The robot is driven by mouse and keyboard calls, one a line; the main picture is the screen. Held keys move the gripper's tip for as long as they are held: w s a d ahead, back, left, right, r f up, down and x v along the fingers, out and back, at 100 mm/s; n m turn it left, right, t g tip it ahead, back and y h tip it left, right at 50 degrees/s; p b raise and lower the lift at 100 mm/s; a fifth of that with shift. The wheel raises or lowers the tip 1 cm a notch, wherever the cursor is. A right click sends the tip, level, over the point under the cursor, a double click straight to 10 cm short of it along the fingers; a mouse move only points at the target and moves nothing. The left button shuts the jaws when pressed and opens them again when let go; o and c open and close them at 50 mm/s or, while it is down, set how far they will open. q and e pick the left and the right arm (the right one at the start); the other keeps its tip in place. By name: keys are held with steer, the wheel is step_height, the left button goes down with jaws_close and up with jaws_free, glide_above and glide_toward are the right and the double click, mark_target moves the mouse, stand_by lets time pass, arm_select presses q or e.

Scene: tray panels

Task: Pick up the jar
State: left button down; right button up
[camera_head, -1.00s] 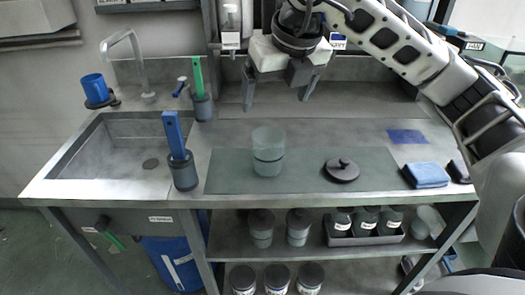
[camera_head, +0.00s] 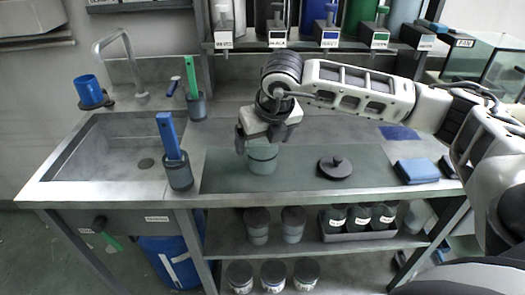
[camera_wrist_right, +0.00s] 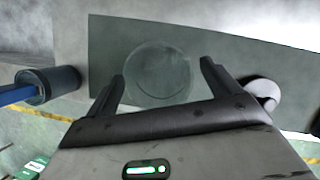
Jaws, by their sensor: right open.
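The jar (camera_head: 262,160) is a translucent, pale green-grey cylinder standing upright on a dark green mat (camera_head: 220,180) on the counter. In the right wrist view the jar (camera_wrist_right: 158,72) shows from above as a round shape. My right gripper (camera_head: 262,148) is open, just above and around the top of the jar in the head view. In the right wrist view my right gripper (camera_wrist_right: 163,75) has one finger on each side of the jar, with nothing clamped. A dark knobbed lid (camera_head: 336,168) lies on the mat to the right. My left gripper is not in view.
A holder with a blue-handled brush (camera_head: 179,174) stands left of the mat, beside the sink (camera_head: 120,160). A folded blue cloth (camera_head: 416,171) lies at the right. A blue mug (camera_head: 88,90) sits behind the sink. Several jars stand on the shelf below.

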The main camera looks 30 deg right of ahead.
steer(key=shift+x, duration=0.8)
steer(key=c, duration=1.2)
steer(key=shift+c, duration=0.2)
steer(key=shift+r, duration=0.15)
